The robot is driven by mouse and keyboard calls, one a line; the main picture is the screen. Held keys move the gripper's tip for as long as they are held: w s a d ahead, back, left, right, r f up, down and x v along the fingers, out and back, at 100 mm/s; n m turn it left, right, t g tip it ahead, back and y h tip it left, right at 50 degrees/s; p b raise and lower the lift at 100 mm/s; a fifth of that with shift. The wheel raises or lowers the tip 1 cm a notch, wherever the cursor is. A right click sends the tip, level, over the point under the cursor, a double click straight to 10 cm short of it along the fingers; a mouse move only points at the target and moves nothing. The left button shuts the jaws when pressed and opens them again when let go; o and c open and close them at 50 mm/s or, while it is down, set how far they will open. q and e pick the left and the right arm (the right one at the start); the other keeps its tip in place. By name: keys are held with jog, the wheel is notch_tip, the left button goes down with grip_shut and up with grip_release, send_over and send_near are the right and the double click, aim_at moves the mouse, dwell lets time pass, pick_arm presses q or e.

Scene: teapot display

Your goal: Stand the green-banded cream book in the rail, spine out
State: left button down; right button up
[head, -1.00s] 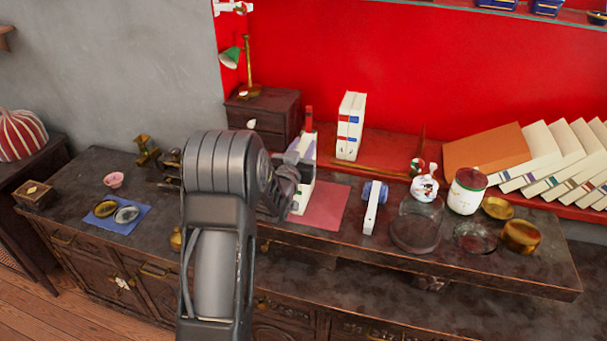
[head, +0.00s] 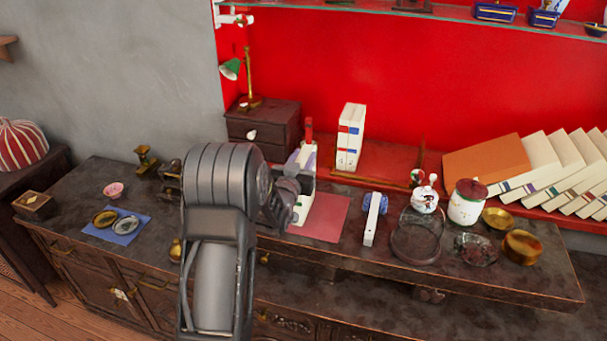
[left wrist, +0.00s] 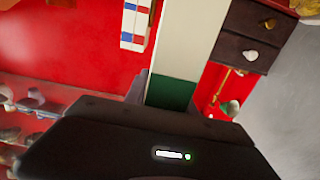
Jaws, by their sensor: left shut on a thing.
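My left gripper (head: 292,186) is shut on the green-banded cream book (head: 303,206) and holds it upright over the left part of the counter, partly hidden by my arm. In the left wrist view the book's cream face (left wrist: 186,40) and dark green band (left wrist: 171,93) show beyond the gripper body. The wooden rail (head: 395,180) is to the right, against the red wall. Two white books (head: 350,138) with red and blue bands stand upright at its left end. The rail's right part is empty. My right gripper is not in view.
A pink-red mat (head: 322,217) lies below and right of the held book. A white-and-blue item (head: 371,218), a glass dish (head: 416,238) and jars stand in front of the rail. Leaning books (head: 545,165) are at right. A small drawer chest (head: 264,126) is behind my gripper.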

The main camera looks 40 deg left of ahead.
pick_arm(q)
jog(key=shift+r, duration=0.25)
notch_tip(320, 180, up, 10)
jog(key=shift+f+b, duration=0.1)
jog(key=shift+b, duration=0.95)
